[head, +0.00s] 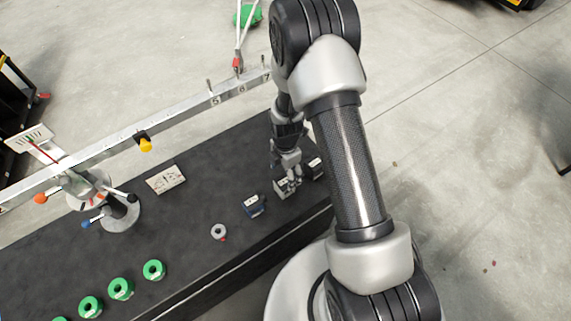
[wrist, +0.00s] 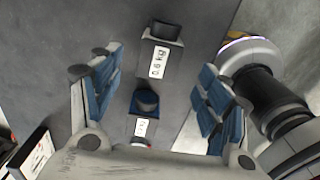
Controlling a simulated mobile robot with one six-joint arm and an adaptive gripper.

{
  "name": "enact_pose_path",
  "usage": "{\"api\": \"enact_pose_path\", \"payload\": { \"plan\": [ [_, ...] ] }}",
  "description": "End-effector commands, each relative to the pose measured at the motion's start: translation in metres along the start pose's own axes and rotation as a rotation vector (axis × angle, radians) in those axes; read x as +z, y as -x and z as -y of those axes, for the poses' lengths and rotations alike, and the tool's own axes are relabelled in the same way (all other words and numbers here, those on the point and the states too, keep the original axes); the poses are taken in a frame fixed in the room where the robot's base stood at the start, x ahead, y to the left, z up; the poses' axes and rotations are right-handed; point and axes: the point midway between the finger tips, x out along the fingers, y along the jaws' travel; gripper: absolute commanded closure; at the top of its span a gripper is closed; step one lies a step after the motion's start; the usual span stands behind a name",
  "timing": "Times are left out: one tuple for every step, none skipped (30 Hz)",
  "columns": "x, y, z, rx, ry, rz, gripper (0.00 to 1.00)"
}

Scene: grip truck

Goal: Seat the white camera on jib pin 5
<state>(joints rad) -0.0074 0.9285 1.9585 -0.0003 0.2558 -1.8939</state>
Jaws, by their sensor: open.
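The white camera (head: 283,189) stands on the black table directly below my gripper (head: 289,179), which partly covers it in the head view. In the wrist view I take it to be the pale box (wrist: 155,61) marked 0.6 kg, with a dark top. My gripper (wrist: 160,78) is open, its blue-padded fingers on either side of that box with nothing held. I cannot tell how far the fingertips are above it. Jib pin 5 (head: 212,90) stands upright on the long silver jib beam (head: 180,117), near its right end, and looks bare.
A dark blue camera (head: 254,205) stands left of the white one; a black camera (head: 316,167) stands right, partly behind my arm. A small white ring (head: 218,231) and several green rings (head: 154,270) lie along the table's front. A yellow-black piece (head: 144,142) is on the beam.

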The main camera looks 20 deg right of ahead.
Motion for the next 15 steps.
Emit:
{"api": "enact_pose_path", "payload": {
  "plan": [
    [0.000, -0.014, 0.000, -0.001, 0.000, 0.000, 0.30],
    [0.000, -0.020, 0.000, -0.001, 0.000, 0.000, 0.30],
    [0.000, -0.028, 0.001, -0.002, 0.000, -0.001, 0.30],
    [0.000, -0.034, 0.001, -0.002, 0.000, -0.001, 0.30],
    [0.000, -0.039, 0.000, -0.001, 0.000, 0.000, 0.30],
    [0.000, -0.046, 0.000, -0.001, -0.001, 0.000, 0.30],
    [0.000, -0.051, 0.000, -0.001, -0.001, 0.000, 0.30],
    [0.000, -0.055, 0.000, -0.001, -0.001, 0.000, 0.30],
    [0.000, -0.061, 0.000, -0.001, -0.001, 0.000, 0.30],
    [0.000, -0.064, 0.000, -0.001, -0.001, 0.000, 0.30],
    [0.000, -0.067, 0.000, 0.000, -0.001, 0.000, 0.30],
    [0.000, -0.071, 0.000, 0.001, -0.001, 0.000, 0.30],
    [0.000, -0.073, -0.001, 0.001, -0.001, 0.000, 0.30],
    [0.000, -0.075, -0.001, 0.001, -0.001, 0.000, 0.30],
    [0.000, -0.077, -0.001, 0.001, -0.001, 0.000, 0.30]
  ]
}}
